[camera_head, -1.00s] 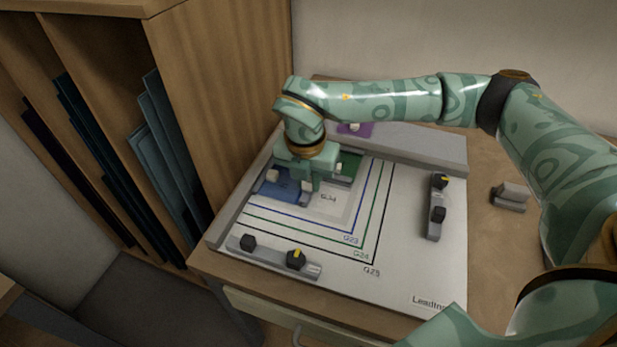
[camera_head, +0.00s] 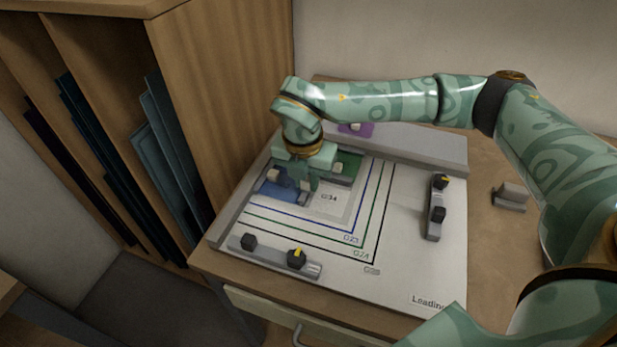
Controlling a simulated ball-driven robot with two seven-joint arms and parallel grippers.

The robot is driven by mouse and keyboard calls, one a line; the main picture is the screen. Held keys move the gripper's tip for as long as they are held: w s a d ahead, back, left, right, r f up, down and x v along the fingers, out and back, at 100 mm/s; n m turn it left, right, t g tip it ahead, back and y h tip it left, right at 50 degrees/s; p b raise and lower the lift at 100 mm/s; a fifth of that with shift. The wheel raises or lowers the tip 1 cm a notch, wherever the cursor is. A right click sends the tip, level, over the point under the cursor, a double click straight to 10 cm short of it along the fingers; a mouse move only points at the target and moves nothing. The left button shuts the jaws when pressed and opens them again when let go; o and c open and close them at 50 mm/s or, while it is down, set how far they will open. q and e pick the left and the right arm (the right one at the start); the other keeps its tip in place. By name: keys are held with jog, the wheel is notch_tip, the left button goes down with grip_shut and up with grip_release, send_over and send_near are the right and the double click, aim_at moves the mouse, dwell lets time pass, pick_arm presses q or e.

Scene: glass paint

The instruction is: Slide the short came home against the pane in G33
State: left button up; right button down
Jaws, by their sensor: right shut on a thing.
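My right gripper (camera_head: 303,188) comes down over the upper left part of the white board. It is shut on the short came (camera_head: 305,199), a small grey strip mostly hidden by the fingers. The came is at the right side of the blue pane (camera_head: 279,188); I cannot tell whether they touch. A green pane (camera_head: 350,164) lies behind and to the right of the gripper. The label G34 is readable just right of the gripper; no G33 label is readable. My left gripper is not in view.
A grey bar (camera_head: 272,257) with black knobs lies along the board's front, and another (camera_head: 435,222) at its right. A purple piece (camera_head: 362,131) is on the back fence. A grey block (camera_head: 510,196) stands on the table at right. A wooden rack (camera_head: 225,90) stands close at left.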

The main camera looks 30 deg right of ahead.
jog(key=shift+w+a, duration=0.15)
jog(key=shift+a, duration=0.05)
jog(key=shift+w+d, duration=0.35)
jog(key=shift+d, duration=0.05)
dwell(1.1)
jog(key=shift+r+p, duration=0.1)
jog(key=shift+p, duration=0.55)
dwell(0.6)
jog(key=shift+w+a, duration=0.1)
jog(key=c, duration=1.2)
grip_release()
jog(key=shift+w, duration=0.1)
